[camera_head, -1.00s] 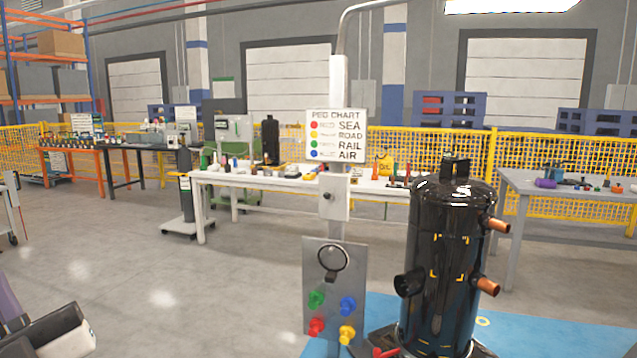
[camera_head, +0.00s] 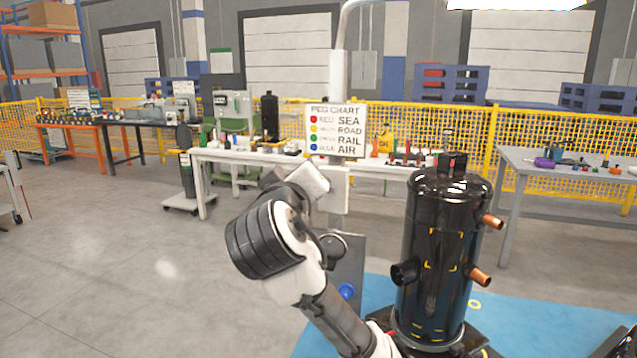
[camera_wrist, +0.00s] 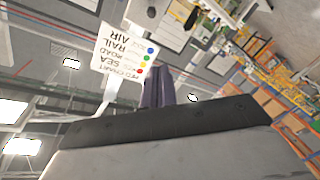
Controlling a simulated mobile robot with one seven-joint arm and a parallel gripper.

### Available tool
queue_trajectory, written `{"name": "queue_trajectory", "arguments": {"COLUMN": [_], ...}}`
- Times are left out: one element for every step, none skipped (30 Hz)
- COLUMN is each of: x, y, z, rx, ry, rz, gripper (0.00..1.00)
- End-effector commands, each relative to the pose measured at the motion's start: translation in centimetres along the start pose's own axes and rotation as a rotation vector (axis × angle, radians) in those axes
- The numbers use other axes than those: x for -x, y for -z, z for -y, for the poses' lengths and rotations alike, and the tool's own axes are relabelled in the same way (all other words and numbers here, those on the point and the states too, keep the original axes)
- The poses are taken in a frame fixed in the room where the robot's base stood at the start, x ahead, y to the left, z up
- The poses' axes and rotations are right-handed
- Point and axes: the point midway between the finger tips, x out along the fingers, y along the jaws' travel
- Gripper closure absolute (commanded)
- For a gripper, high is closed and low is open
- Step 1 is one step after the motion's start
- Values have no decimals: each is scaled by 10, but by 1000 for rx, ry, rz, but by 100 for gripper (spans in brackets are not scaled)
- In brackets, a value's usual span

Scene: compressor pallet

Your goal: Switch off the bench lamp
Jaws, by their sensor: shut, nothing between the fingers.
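The bench lamp's bright, lit head (camera_head: 515,4) shows at the top edge of the head view, on a curved grey post (camera_head: 339,70). A pale box (camera_head: 341,205) is fixed on the post below the sign. The dark knob seen earlier on its face is now hidden behind my arm. My wrist and hand are in front of the box in the head view; I cannot tell whether they touch it. In the wrist view my gripper (camera_wrist: 156,76) shows dark fingers shut together with nothing between them, near the sign.
A peg chart sign (camera_head: 336,130) hangs on the post above the box. A black compressor (camera_head: 445,255) with copper stubs stands close on the right. My arm partly covers the peg panel (camera_head: 348,262). A white bench (camera_head: 235,157) stands behind; open floor lies left.

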Motion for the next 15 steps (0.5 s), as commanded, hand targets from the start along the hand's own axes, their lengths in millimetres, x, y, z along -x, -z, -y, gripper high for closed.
{"name": "queue_trajectory", "arguments": {"x": [0, 0, 0, 0, 0, 0, 0, 0, 0, -1, -2, -5, -7, -10, -16], "y": [0, 0, 0, 0, 0, 0, 0, 0, 0, 0, 0, 0, 1, 0, 1], "z": [0, 0, 0, 0, 0, 0, 0, 0, 0, 0, 0, 0, 0, 0, -1], "rx": [4, 4, 4, 4, 3, 3, 3, 2, 2, 2, 2, 2, 2, 2, 1], "ry": [-1, -1, -1, 0, 0, 0, 0, 0, 0, 0, 0, 0, 1, 1, 1], "rz": [3, 4, 4, 3, 3, 2, 2, 2, 2, 2, 2, 2, 2, 4, 4], "gripper": [100, 100, 100, 100, 100, 100, 100, 100, 100, 100, 100, 100, 100, 100, 100]}}
